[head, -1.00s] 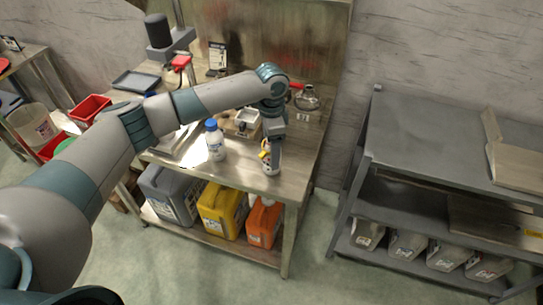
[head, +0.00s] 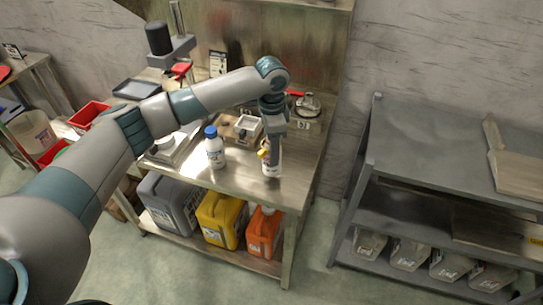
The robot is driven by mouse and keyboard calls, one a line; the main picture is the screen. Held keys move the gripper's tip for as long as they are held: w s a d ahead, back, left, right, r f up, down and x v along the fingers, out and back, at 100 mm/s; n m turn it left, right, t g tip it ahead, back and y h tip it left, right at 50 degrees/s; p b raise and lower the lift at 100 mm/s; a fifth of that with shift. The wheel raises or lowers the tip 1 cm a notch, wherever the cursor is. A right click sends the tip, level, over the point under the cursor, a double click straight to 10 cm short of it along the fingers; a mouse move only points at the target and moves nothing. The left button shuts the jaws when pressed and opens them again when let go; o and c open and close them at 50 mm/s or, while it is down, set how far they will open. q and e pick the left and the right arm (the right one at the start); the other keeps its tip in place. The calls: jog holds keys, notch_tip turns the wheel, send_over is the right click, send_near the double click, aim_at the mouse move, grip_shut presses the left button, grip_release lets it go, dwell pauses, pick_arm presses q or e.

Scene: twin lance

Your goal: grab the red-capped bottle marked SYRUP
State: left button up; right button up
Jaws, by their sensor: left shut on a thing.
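My left gripper (head: 272,157) is shut on a white bottle (head: 271,172) near the front right corner of the steel table (head: 238,178). The fingers cover the upper part of this bottle, so I cannot see its cap colour. A bit of yellow shows beside the fingers, and the label is too small to read. I cannot tell whether the bottle touches the tabletop. A second white bottle (head: 215,155) with a blue cap stands upright to its left. No bottle with a clearly visible red cap shows. My right gripper is not in view.
Behind the gripper are a small tray or scale (head: 246,127) and a glass pot with a red handle (head: 307,106). Grey, yellow (head: 222,218) and orange (head: 264,233) jugs stand on the lower shelf. A grey rack (head: 430,145) stands to the right, across a floor gap.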

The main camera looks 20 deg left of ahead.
pick_arm(q)
jog(key=s+d+r+b, duration=0.3)
jog(key=d+r, duration=0.5)
jog(key=d, duration=0.3)
jog(key=shift+d+b, duration=0.15)
jog(key=shift+b, duration=0.25)
